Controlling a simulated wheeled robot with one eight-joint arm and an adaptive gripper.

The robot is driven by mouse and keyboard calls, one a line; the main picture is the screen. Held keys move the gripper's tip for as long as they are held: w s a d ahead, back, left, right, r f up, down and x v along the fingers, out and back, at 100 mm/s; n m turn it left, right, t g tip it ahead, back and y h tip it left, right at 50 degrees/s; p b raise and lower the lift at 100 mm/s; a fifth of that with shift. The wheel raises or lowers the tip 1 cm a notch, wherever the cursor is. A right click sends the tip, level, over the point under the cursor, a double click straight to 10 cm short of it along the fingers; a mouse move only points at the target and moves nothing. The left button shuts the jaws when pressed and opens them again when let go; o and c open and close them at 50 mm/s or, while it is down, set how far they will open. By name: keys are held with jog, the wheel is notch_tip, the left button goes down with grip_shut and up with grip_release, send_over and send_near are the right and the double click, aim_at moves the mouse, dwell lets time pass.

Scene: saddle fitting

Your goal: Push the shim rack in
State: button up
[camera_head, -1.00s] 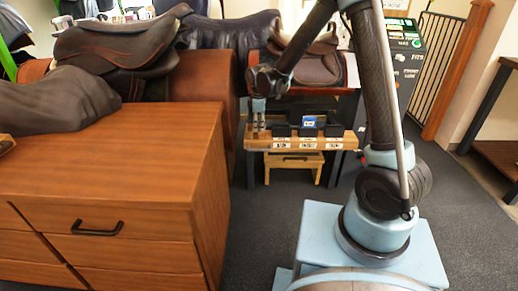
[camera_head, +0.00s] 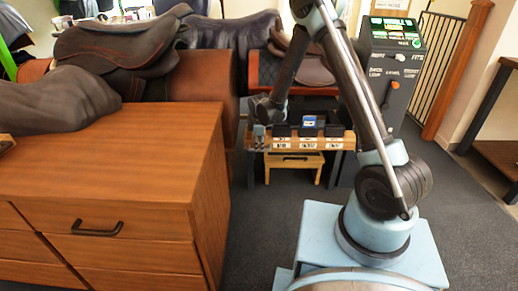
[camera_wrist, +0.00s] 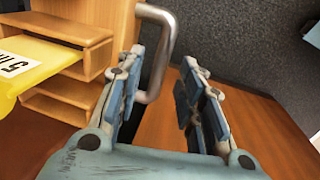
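The shim rack (camera_head: 340,143) is a wooden unit with dark bins on top and white labels along its front, beyond the cabinet in the head view. One bin holds a blue item. The wrist view shows wooden shelf slots (camera_wrist: 68,28) and a bent grey metal handle (camera_wrist: 168,40) beside them. My gripper (camera_wrist: 160,88) is open, its blue-padded fingers spread, with the handle's lower end near the left finger. I cannot tell whether they touch. In the head view my gripper (camera_head: 259,140) is at the rack's left end, small and partly unclear.
A yellow piece (camera_wrist: 30,68) with a printed label sticks out at the left of the wrist view. A wooden stool (camera_head: 293,160) stands below the rack. A large drawer cabinet (camera_head: 120,170) fills the left. A control panel (camera_head: 395,60) stands behind right. Carpet (camera_head: 265,220) is clear in front.

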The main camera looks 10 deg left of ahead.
jog(key=shift+w+f, duration=0.2)
jog(key=shift+f, duration=0.95)
grip_shut()
